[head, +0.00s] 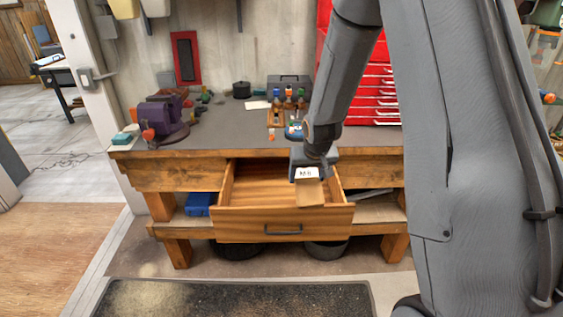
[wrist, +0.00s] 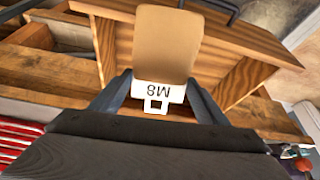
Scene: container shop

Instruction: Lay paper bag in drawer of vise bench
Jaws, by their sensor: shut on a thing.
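In the wrist view the bag (wrist: 166,45) extends out from between the two fingers (wrist: 158,95), with the label upside down. The wooden drawer (head: 283,222) is pulled out from the vise bench (head: 165,176). Its visible floor is bare; the bag and my gripper hide part of its right side.
A purple vise (head: 162,118) stands on the bench top at the left. Several small bottles (head: 289,98) stand in a wooden holder behind the drawer. A red tool cabinet (head: 372,85) is at the back right. A blue box (head: 199,204) lies on the lower shelf. A dark mat (head: 240,298) lies in front.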

